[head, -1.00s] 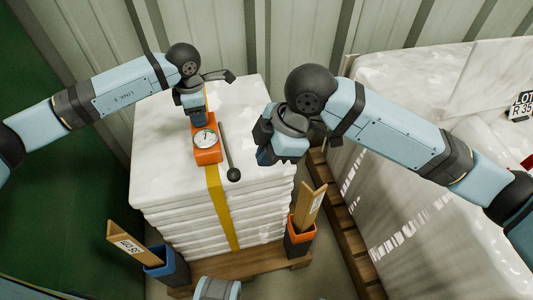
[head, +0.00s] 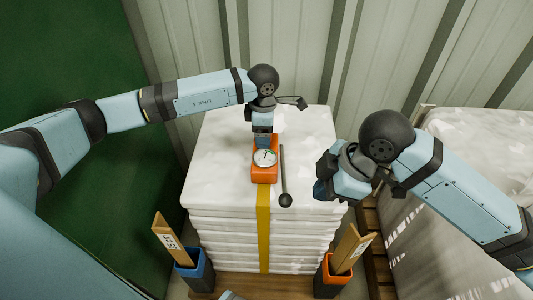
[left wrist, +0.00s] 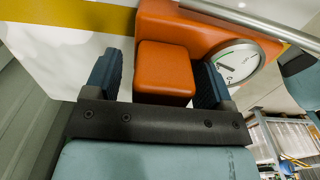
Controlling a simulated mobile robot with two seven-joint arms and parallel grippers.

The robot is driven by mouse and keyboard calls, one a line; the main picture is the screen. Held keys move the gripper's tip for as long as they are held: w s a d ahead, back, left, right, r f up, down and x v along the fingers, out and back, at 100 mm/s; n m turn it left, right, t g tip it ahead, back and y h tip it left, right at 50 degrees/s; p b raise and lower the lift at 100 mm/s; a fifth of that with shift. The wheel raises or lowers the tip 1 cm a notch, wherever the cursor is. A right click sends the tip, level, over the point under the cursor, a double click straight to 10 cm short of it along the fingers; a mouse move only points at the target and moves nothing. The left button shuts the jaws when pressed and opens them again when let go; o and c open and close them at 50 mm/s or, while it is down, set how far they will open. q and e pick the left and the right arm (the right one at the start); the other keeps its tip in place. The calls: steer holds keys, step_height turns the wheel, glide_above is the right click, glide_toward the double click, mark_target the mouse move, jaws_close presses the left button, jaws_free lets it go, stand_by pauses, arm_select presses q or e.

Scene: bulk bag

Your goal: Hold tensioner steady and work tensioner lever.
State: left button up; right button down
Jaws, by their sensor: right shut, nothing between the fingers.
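The orange tensioner (head: 264,174) with a round dial sits on top of the white bag stack, on a yellow strap. Its grey lever (head: 282,172) with a dark ball end lies along its right side. My left gripper (head: 263,141) is at the tensioner's far end. In the left wrist view, my left fingers (left wrist: 157,75) straddle the tensioner's orange block (left wrist: 165,68), with a visible gap on the left side. The dial also shows there (left wrist: 238,63). My right gripper (head: 321,188) is shut and empty, right of the lever's ball end and apart from it.
The yellow strap (head: 263,230) runs down the front of the stack. A blue holder (head: 194,271) and an orange holder (head: 332,277) with boards stand at its front corners. A wrapped pallet load (head: 465,135) stands at right. A ribbed wall is behind.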

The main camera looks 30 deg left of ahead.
arm_select(q)
step_height(320, 180, up, 12)
stand_by(0.7)
